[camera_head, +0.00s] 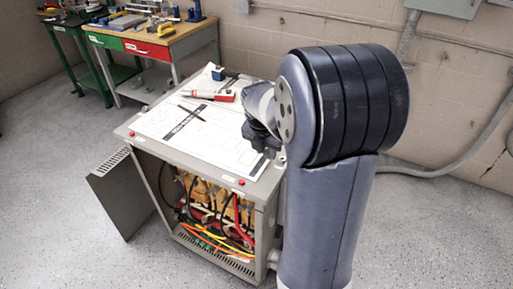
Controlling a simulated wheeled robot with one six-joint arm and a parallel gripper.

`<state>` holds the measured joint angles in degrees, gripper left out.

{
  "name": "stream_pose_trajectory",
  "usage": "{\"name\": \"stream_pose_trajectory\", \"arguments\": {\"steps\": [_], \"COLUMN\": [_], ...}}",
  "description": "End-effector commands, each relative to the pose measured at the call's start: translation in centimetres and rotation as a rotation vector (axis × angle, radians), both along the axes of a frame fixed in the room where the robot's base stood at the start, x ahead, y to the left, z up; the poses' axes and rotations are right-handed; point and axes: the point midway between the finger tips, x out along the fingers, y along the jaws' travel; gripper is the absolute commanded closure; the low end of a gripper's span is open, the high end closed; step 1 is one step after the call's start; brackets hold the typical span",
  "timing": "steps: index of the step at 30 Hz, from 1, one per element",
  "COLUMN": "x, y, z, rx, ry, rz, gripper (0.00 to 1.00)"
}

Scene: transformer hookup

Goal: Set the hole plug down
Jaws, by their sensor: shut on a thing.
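My gripper (262,137) is a dark shape over the right part of the transformer cabinet's top (152,126), close above the printed sheet (190,135). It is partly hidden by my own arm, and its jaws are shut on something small. The hole plug cannot be made out; it is hidden at the fingertips or too small to see. I cannot tell whether it touches the cabinet top.
A screwdriver (199,95), a red-and-white item (224,97) and a blue block (218,73) lie at the back of the top. The cabinet door (120,190) hangs open, showing cables (210,237). A workbench (185,45) stands behind.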

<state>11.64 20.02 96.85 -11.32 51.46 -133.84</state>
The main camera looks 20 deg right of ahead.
Motion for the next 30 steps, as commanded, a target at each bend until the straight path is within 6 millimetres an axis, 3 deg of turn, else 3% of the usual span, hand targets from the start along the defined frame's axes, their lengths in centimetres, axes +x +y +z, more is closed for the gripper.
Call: {"name": "stream_pose_trajectory", "arguments": {"steps": [12, 24, 25, 30], "x": [0.0, 0.0, 0.0, 0.0], "y": [0.0, 0.0, 0.0, 0.0], "z": [-5.0, -5.6, -5.6, -5.5], "rx": [0.0, 0.0, 0.0, 0.0], "ry": [0.002, -0.002, 0.0, -0.002], "rz": [-0.001, -0.001, -0.001, -0.001], "gripper": [0.97, 0.97, 0.7, 0.56]}}
